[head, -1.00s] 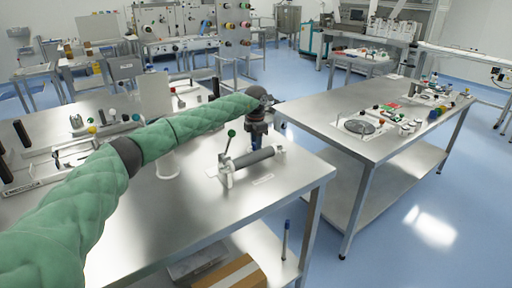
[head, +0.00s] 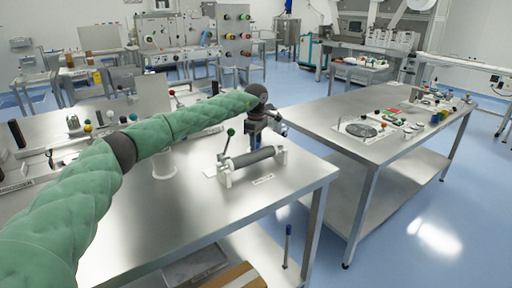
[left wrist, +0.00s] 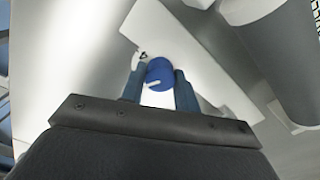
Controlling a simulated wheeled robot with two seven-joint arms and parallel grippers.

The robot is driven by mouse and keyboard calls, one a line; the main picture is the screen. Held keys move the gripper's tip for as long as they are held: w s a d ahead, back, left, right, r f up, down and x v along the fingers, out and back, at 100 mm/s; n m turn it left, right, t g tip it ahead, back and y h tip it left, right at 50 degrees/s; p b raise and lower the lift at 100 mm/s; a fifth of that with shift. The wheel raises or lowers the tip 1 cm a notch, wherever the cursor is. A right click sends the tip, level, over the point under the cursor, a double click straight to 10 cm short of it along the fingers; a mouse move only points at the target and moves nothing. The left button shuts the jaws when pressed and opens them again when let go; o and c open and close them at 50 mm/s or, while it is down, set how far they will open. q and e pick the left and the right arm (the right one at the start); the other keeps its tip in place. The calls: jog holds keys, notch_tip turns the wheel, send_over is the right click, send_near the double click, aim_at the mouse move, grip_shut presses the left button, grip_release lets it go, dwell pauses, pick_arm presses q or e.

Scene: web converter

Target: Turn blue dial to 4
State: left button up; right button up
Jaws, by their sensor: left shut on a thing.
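The blue dial (left wrist: 159,71) shows in the left wrist view on a white plate (left wrist: 176,43). It has a short white pointer line, which lies toward the lower left of its face. A small dark mark stands on the plate just above and left of the dial; I cannot read it surely. My left gripper (left wrist: 160,82) points down with one finger on each side of the dial and is shut on it. In the head view my left gripper (head: 256,137) is over the far side of the near table, and the dial is hidden. My right gripper is out of view.
A grey roller (head: 252,158) on white supports, with a green-knobbed lever (head: 230,133), stands close beside my left gripper on the steel table (head: 200,215). A white spool (head: 162,165) stands to the left. Another steel table (head: 330,118) stands to the right across an aisle.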

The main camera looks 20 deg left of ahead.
pick_arm(q)
jog(key=m+b, duration=0.1)
jog(key=m, duration=0.4)
jog(key=shift+w+a, duration=0.1)
jog(key=m+b, duration=0.1)
jog(key=m, duration=0.4)
jog(key=shift+r, duration=0.15)
jog(key=shift+m, duration=1.1)
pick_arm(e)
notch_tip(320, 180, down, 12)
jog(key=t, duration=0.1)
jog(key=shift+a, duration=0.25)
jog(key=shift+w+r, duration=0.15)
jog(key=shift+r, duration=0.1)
pick_arm(q)
jog(key=o, duration=0.8)
jog(key=shift+o, duration=0.8)
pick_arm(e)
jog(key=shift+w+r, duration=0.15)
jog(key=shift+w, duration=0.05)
